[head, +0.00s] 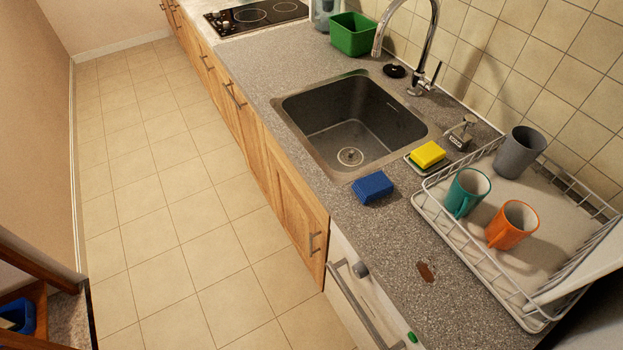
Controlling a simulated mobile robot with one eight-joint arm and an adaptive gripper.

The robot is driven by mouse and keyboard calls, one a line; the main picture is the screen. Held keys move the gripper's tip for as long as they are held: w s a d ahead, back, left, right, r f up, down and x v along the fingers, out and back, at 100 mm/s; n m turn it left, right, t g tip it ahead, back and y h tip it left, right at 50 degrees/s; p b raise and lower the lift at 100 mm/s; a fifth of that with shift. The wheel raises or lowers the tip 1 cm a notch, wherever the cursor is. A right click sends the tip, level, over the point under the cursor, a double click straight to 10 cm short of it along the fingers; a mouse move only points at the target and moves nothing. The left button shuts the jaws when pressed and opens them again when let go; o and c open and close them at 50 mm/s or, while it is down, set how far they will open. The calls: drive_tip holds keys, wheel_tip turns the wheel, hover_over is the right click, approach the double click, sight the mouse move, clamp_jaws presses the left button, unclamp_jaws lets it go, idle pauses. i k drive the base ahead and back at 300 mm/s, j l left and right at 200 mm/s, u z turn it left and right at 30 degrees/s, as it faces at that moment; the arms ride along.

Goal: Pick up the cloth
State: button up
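A small blue folded piece that looks like the cloth (373,188) lies on the grey speckled countertop (400,225), just in front of the sink's near right corner. It is apart from the dish rack and from the yellow sponge. Its top looks ribbed or layered. My gripper is not in view, so its place relative to the cloth does not show.
A sink (345,115) with a tall faucet (425,50) lies behind the cloth. A yellow sponge (427,153) and a white wire dish rack (470,255) with three mugs stand to the right. A brown stain (426,272) marks the counter. The tiled floor (170,200) is clear.

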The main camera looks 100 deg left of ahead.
sight(369, 188)
drive_tip(key=u, duration=2.25)
drive_tip(key=i+u, duration=0.15)
drive_tip(key=u, duration=0.45)
